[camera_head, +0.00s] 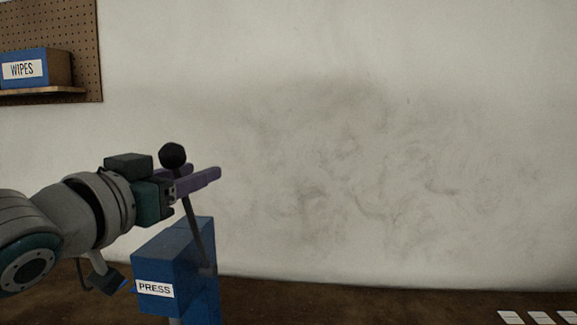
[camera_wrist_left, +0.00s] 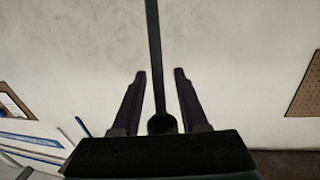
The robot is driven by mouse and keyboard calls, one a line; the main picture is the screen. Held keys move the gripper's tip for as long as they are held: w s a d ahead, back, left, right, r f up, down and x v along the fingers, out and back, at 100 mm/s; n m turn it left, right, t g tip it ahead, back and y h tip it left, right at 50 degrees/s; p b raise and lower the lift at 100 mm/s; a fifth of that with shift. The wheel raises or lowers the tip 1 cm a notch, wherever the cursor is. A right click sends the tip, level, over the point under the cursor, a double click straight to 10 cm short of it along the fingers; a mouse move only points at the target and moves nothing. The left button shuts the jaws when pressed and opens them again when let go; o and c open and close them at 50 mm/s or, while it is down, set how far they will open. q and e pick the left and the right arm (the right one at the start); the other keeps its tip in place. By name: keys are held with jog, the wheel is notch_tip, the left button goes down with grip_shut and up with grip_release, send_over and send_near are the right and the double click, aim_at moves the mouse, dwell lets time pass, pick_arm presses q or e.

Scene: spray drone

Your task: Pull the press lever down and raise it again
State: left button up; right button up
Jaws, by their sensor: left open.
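The press (camera_head: 188,262) is a blue block labelled PRESS, at the lower left of the head view. Its dark lever (camera_head: 197,230) rises from it, leaning left, up to a round black knob (camera_head: 172,155). My left gripper (camera_head: 204,178) is open at the lever's upper end, with its purple fingers on either side. In the left wrist view the lever rod (camera_wrist_left: 154,60) runs between the two open fingers (camera_wrist_left: 160,74), and the knob (camera_wrist_left: 162,124) sits near the palm. A gap shows on each side of the rod. My right gripper is not in view.
A pegboard (camera_head: 85,30) with a shelf holding a blue WIPES box (camera_head: 35,68) hangs on the wall at upper left. White cards (camera_head: 540,317) lie at the lower right of the brown surface (camera_head: 380,305). The space right of the press is clear.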

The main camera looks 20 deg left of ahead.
pick_arm(q)
jog(key=shift+w, duration=0.35)
jog(key=shift+c, duration=0.3)
grip_shut()
dwell(1.0)
